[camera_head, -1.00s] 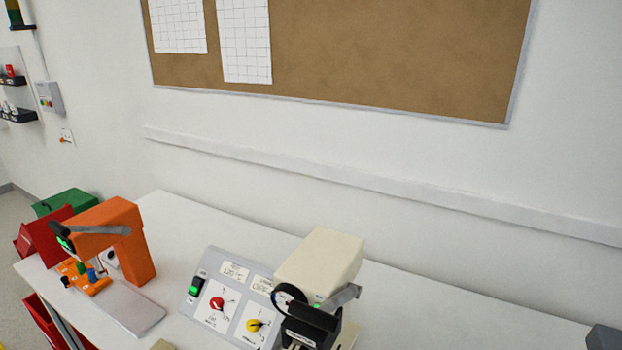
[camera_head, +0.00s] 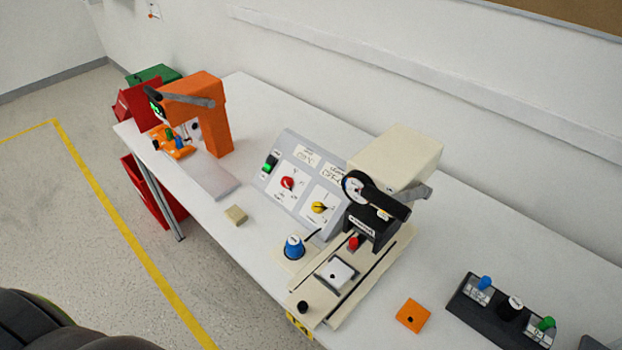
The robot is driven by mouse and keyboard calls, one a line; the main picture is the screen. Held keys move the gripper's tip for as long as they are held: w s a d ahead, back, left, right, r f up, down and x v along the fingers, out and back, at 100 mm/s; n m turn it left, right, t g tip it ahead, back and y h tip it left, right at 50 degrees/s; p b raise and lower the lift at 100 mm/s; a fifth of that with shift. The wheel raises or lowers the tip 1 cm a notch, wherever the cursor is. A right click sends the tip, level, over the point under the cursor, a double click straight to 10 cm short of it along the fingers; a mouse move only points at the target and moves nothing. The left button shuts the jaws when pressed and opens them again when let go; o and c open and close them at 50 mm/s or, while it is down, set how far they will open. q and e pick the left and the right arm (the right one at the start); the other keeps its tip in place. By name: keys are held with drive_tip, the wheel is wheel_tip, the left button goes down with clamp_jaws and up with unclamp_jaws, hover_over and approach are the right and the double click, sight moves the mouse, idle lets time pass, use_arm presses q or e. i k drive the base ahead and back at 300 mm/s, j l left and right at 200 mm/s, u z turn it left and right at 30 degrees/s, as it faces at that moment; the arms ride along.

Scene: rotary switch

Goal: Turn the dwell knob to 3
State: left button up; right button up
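A sloped grey control panel (camera_head: 278,204) stands on the white table. It carries a red knob (camera_head: 288,183), a yellow knob (camera_head: 318,207) and a green-lit switch (camera_head: 269,165). A blue knob (camera_head: 294,246) sits in front of the panel. A black box (camera_head: 461,302) at the right holds a blue knob (camera_head: 484,283), a black knob (camera_head: 511,306) and a green knob (camera_head: 545,324). The labels are too small to read, so I cannot tell which knob is dwell or its setting. Neither gripper is in view.
A cream press (camera_head: 398,158) stands right of the panel, partly covering its right side. An orange press (camera_head: 217,121) stands to the left. A tan block (camera_head: 236,215) and an orange plate (camera_head: 413,316) lie on the table (camera_head: 466,228). Open floor is at the left.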

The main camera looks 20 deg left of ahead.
sight(317, 207)
drive_tip(key=j+z, duration=0.25)
drive_tip(key=j, duration=0.4)
drive_tip(key=k+j+z, duration=0.2)
drive_tip(key=j, duration=0.5)
drive_tip(key=j+z, duration=0.25)
drive_tip(key=j, duration=0.4)
